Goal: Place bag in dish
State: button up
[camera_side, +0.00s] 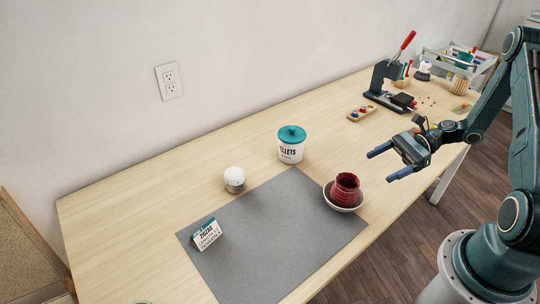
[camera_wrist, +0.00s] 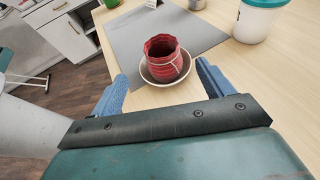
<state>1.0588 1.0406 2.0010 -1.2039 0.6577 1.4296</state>
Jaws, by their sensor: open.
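The bag (camera_side: 345,188) is dark red and ribbed, with an open top and a pale cord visible in the wrist view (camera_wrist: 162,58). It sits in the cream dish (camera_side: 345,208), leaning slightly. The dish rests at the right edge of the grey mat; its rim also shows around the bag in the wrist view (camera_wrist: 166,83). My gripper (camera_side: 379,165) is open and empty, with blue fingers. It is above and to the right of the bag, apart from it. In the wrist view, the bag and dish appear ahead between the fingers.
On the table are a grey mat (camera_side: 265,240), a white tub with a teal lid (camera_side: 291,150), a small white-topped jar (camera_side: 234,182) and a small calendar (camera_side: 206,234). A press with a red handle (camera_side: 388,83) stands behind. The mat's middle is clear.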

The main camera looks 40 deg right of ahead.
jog(key=a+r+n+g+h, duration=0.2)
jog(key=a+r+n+h, duration=0.25)
jog(key=r+n, duration=0.3)
jog(key=a+r+n+g+h, duration=0.2)
jog(key=a+r+n+h, duration=0.3)
jog(key=r, duration=0.3)
jog(key=s+a+r+n+t+h, duration=0.3)
jog(key=s+a+r+n+t, duration=0.1)
jog(key=s+r+n, duration=0.6)
jog(key=s, duration=0.3)
jog(key=shift+s+r, duration=0.2)
jog(key=shift+r, duration=0.15)
